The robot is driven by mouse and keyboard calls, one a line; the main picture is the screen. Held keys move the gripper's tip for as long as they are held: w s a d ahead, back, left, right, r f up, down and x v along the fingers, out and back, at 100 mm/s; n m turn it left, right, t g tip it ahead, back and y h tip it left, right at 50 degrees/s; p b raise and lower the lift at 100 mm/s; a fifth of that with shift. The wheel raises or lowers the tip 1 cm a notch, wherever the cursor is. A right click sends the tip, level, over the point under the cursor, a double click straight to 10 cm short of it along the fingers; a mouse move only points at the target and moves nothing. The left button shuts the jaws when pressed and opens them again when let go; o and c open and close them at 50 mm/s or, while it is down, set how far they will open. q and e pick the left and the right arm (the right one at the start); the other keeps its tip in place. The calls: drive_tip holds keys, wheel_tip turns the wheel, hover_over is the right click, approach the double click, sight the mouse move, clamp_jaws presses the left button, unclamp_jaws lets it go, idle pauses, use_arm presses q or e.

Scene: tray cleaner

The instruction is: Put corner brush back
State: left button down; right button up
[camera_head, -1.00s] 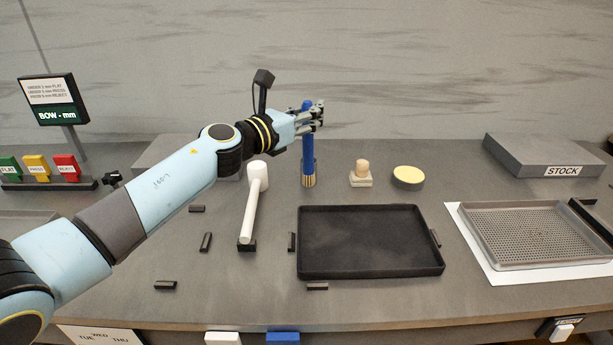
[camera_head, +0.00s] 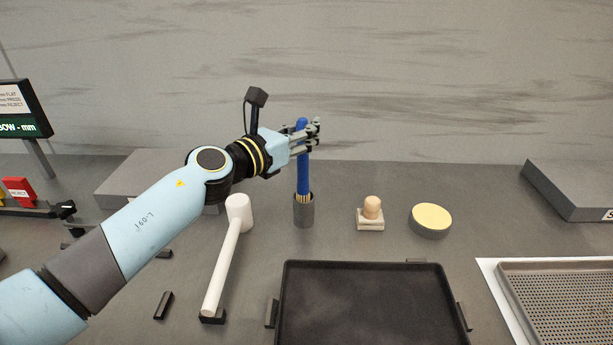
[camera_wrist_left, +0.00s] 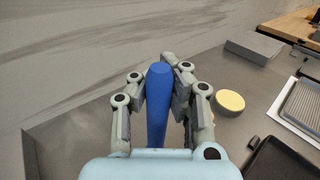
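The corner brush (camera_head: 303,172) has a long blue handle and pale yellow bristles. It stands upright with its bristle end in the mouth of a grey cylindrical holder (camera_head: 303,213); some bristles show above the rim. My left gripper (camera_head: 304,137) is shut on the upper part of the handle, coming in from the left. In the left wrist view the blue handle (camera_wrist_left: 158,105) stands between the gripper's two fingers. How deep the bristles sit is hidden by the holder. My right gripper is not in view.
A white mallet (camera_head: 228,250) lies left of the holder. A wooden-knobbed block (camera_head: 371,214) and a round yellow-topped pad (camera_head: 431,219) stand to the right. A black tray (camera_head: 375,310) is in front, with a perforated tray (camera_head: 570,300) at right.

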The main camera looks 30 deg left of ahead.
sight(299, 158)
use_arm(q)
wheel_tip(299, 158, down, 5)
drive_tip(key=b, duration=0.3)
drive_tip(key=shift+w, duration=0.15)
drive_tip(key=shift+r, duration=0.1)
drive_tip(key=c, duration=2)
unclamp_jaws()
drive_tip(key=shift+f, duration=0.2)
drive_tip(key=o, duration=0.5)
drive_tip(key=shift+o, duration=0.2)
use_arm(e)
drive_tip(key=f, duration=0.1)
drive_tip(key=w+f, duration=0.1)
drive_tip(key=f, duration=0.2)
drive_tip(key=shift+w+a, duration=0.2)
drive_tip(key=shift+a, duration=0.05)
